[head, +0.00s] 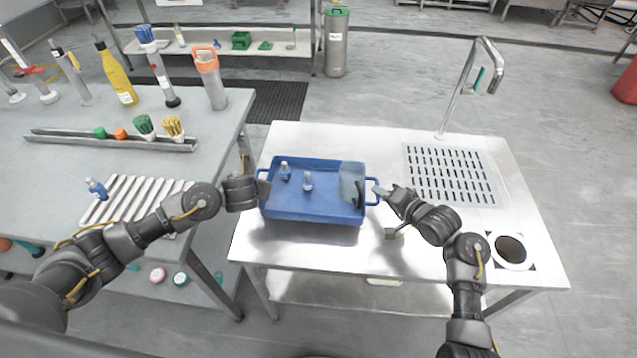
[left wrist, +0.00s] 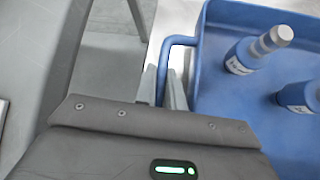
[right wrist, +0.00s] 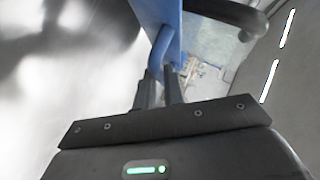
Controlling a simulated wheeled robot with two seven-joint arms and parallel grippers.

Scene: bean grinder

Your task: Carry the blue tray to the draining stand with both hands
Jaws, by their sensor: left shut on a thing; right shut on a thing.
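The blue tray (head: 310,213) is over the left part of the steel table (head: 300,255). I cannot tell if it touches the top. It carries two small blue bottles (head: 285,174) (head: 308,183) and a pale, clear item with a dark handle (head: 352,172). My left gripper (head: 264,186) is shut on the tray's left handle, which also shows in the left wrist view (left wrist: 178,41). My right gripper (head: 379,192) is shut on the right handle, seen in the right wrist view (right wrist: 161,45). A perforated drain panel (head: 455,176) lies on the steel table, right of the tray.
A tall tap (head: 466,85) stands behind the drain panel. A round hole (head: 511,250) is at the table's front right. The left table holds a ribbed white rack (head: 135,200), a small blue bottle (head: 96,189), a metal trough (head: 110,142) and upright brushes. A gap separates the tables.

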